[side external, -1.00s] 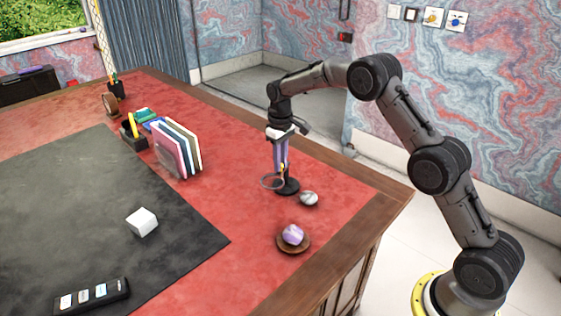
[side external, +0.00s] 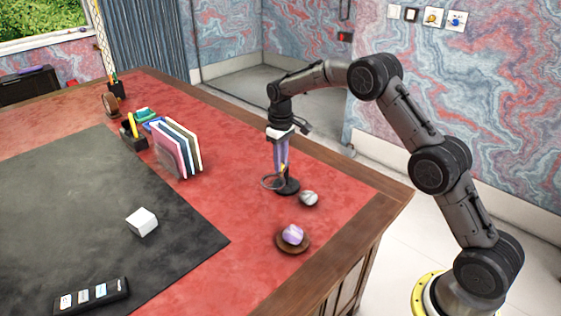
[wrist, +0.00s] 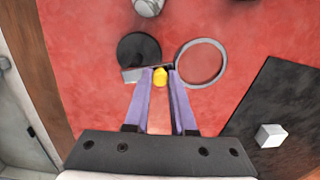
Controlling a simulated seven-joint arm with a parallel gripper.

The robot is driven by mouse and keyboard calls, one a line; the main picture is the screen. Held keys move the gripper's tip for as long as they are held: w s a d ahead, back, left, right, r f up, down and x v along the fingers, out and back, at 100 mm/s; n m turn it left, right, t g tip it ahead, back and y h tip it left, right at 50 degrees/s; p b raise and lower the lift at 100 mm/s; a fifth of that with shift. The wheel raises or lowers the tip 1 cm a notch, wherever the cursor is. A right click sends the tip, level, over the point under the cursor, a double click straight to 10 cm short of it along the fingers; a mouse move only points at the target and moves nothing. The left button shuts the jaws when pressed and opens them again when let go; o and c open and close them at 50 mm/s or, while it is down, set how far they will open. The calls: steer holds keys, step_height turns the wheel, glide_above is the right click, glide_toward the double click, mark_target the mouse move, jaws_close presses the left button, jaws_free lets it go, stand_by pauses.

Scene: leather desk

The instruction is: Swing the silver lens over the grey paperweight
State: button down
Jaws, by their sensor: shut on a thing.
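The silver lens (wrist: 224,62) is a ring on a short arm beside a round black stand base (wrist: 139,47). In the side view the lens (side external: 262,182) lies just left of the base (side external: 288,187). My gripper (wrist: 160,72) is shut on a yellow piece (wrist: 160,77) on the lens stand, and it also shows in the side view (side external: 281,168). The grey paperweight (side external: 309,198) sits on the red leather to the right of the stand; in the wrist view it is at the top edge (wrist: 148,6). The lens is apart from the paperweight.
A brown dish (side external: 304,247) with a purple stone (side external: 293,234) stands in front. A white cube (side external: 142,221) and a dark panel (side external: 93,297) lie on the black mat (side external: 60,200). Upright folders (side external: 178,148) stand left of my gripper.

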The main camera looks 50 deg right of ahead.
steer(key=shift+s+d+n, duration=0.45)
steer(key=shift+d+n, duration=0.2)
steer(key=shift+n, duration=1.55)
steer(key=shift+s+d+n, duration=0.45)
steer(key=shift+d+n, duration=0.15)
steer(key=shift+n, duration=1.6)
steer(key=shift+s+d+n, duration=0.45)
steer(key=shift+d+n, duration=0.2)
steer(key=shift+n, duration=1.55)
steer(key=shift+r, duration=0.1)
steer(key=c, duration=0.7)
jaws_free()
steer(key=shift+c, duration=0.2)
